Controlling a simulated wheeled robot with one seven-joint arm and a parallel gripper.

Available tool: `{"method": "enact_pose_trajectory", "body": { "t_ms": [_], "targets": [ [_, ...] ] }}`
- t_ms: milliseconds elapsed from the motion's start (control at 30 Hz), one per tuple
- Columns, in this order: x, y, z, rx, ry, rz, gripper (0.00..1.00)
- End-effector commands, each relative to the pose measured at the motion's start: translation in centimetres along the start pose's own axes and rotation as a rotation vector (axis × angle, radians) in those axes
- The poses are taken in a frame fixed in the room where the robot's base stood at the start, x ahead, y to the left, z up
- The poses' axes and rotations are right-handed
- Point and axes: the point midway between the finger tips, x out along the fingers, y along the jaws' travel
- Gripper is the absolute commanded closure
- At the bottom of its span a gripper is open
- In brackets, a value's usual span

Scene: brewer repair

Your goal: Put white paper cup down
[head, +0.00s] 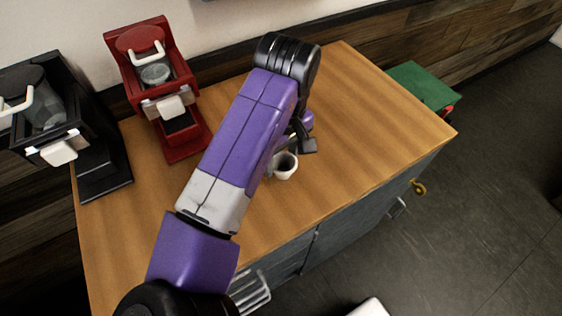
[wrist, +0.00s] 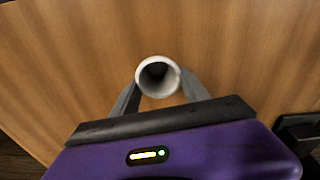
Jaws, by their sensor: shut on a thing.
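The white paper cup (head: 287,166) is upright over the wooden counter, right of my arm in the head view. In the wrist view the cup (wrist: 158,64) shows its round rim and dark inside. My gripper (wrist: 158,82) is shut on the cup, one finger on each side. In the head view my arm hides most of the gripper (head: 275,165). I cannot tell whether the cup's base touches the counter.
A red brewer (head: 180,135) and a black brewer (head: 100,165) stand at the left of the counter (head: 350,130). The counter right of the cup is clear. A green box (head: 420,85) is beyond the counter's right end.

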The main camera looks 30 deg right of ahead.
Motion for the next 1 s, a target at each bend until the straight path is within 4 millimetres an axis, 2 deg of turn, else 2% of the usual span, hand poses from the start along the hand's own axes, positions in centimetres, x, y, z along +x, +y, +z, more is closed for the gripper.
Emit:
{"method": "enact_pose_trajectory", "body": {
  "t_ms": [133,467,500,600,1000],
  "targets": [
    [1.9,0.0,0.2,0.0,-0.002,0.0,0.9],
    [2.3,0.0,0.2,0.0,0.0,0.001,0.9],
    [2.4,0.0,0.2,0.0,0.0,0.001,0.45],
    [2.3,0.0,0.1,0.0,0.0,0.001,0.25],
    [1.9,0.0,0.1,0.001,0.001,0.0,0.25]
  ]
}}
